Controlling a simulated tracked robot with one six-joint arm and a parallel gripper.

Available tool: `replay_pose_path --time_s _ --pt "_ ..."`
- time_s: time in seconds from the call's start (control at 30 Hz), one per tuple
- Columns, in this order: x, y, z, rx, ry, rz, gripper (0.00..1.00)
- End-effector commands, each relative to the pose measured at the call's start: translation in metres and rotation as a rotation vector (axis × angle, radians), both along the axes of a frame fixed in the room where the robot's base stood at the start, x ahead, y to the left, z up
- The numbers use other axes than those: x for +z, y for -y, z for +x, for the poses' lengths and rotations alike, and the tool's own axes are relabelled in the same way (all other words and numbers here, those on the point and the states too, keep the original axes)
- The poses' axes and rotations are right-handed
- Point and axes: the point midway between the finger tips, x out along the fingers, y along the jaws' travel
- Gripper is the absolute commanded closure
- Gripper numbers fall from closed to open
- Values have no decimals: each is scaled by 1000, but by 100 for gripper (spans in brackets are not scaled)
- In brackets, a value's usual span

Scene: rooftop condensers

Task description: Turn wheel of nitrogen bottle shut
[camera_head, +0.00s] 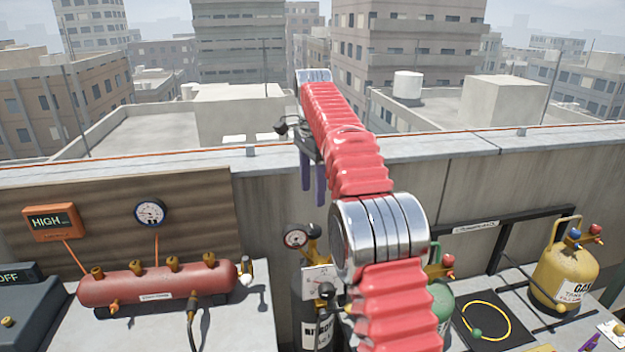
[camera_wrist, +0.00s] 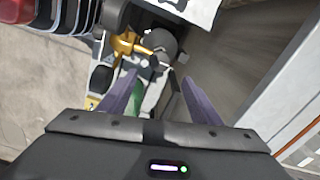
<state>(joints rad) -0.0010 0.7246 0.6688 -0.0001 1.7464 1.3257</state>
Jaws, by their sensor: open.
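The nitrogen bottle (camera_head: 304,300) is a dark cylinder with a white label, standing at the bench gap and partly hidden by my red arm. Brass fittings (camera_head: 313,246) and a round gauge (camera_head: 294,238) sit at its top. A small dark knob (camera_head: 326,290) shows lower, by a white dial card; I cannot tell if it is the wheel. My gripper (camera_head: 313,195) is open and empty, its purple fingers pointing down above the fittings. In the wrist view, brass fittings (camera_wrist: 127,45) and a dark round part (camera_wrist: 160,42) lie beyond the fingertips, apart from them.
A red manifold (camera_head: 155,285) with brass valves lies on the left bench. A green bottle (camera_head: 441,300) is partly behind my arm. A yellow gas tank (camera_head: 563,275) and a yellow hose loop (camera_head: 485,322) are on the right. The parapet wall (camera_head: 265,200) stands close behind.

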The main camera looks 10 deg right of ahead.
Motion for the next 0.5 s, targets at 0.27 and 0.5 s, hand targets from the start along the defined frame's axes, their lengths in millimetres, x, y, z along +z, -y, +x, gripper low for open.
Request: replay_pose_path --time_s 0.27,0.5 --pt "18 0 1 0 2 0 42" --pt "22 0 0 0 1 0 42"
